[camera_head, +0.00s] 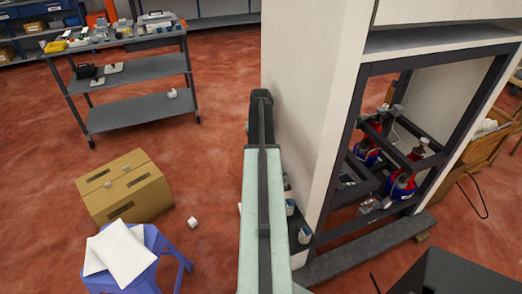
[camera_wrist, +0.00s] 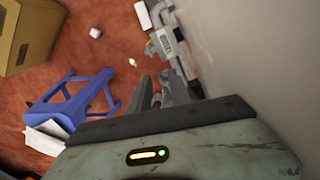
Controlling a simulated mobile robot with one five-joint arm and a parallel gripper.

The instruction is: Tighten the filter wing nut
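My gripper (camera_wrist: 156,84) shows in the wrist view as dark fingers beyond my wrist housing, with a narrow gap visible. I cannot tell whether anything is between them. A grey filter-like assembly (camera_wrist: 164,42) with white cylindrical ends is beyond the fingers, beside the pale cabinet wall. I cannot make out the wing nut on it. In the head view, small white and blue cylinders (camera_head: 291,207) show at the cabinet's side, partly behind my arm. My gripper is hidden there.
The tall white cabinet (camera_head: 306,90) stands close to the right of my arm. Its open frame holds several red and blue bottles (camera_head: 403,187). A cardboard box (camera_head: 125,187) and blue stool (camera_head: 160,244) are at left. A grey cart (camera_head: 140,69) stands behind. Red floor between is mostly clear.

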